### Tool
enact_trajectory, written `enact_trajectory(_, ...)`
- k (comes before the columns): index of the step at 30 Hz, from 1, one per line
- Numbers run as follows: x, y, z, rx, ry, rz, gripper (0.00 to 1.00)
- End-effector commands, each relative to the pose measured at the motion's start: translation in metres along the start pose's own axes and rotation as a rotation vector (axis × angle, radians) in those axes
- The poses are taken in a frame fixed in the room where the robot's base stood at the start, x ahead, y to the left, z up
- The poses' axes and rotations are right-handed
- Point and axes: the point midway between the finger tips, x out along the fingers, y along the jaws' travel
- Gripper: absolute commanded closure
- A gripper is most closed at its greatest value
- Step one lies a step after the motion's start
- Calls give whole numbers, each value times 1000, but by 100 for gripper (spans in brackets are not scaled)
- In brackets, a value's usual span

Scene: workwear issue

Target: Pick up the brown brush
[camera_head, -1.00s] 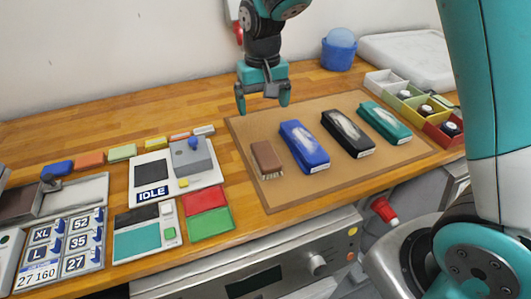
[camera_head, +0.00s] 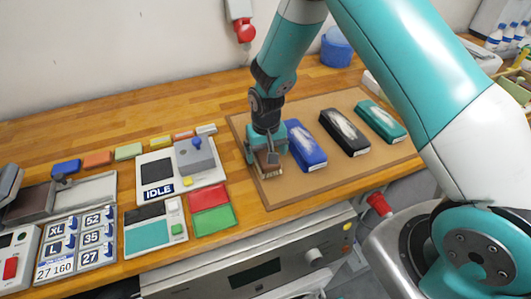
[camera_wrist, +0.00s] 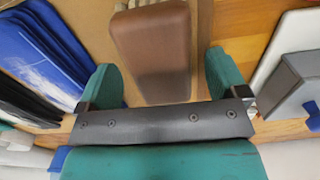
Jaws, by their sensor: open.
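The brown brush (camera_head: 268,170) lies on the tan mat at its left side, mostly hidden under my gripper in the head view. In the wrist view the brush (camera_wrist: 152,50) has a smooth brown back, with pale bristles at its far end. My gripper (camera_head: 267,160) points down over the brush. In the wrist view my gripper (camera_wrist: 163,82) is open, one finger on each side of the brush, with a gap visible on both sides. I cannot tell how far the fingertips are above the mat.
A blue packet (camera_head: 307,147) lies close right of the gripper, then a black one (camera_head: 344,132) and a green one (camera_head: 381,121), all on the mat (camera_head: 285,193). The IDLE device (camera_head: 180,170) and red and green pads (camera_head: 210,208) stand to the left.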

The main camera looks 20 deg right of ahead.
Motion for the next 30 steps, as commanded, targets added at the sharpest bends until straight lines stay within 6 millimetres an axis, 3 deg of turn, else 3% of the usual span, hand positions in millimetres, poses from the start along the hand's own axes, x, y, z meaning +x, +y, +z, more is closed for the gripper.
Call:
enact_trajectory(4,13,0,0,-1,1,0,8)
enact_trajectory(11,16,0,-1,-1,2,0,8)
enact_trajectory(12,16,0,-1,-1,2,0,11)
enact_trajectory(19,16,0,-1,-1,2,0,63)
enact_trajectory(30,12,-1,-1,-1,4,-1,64)
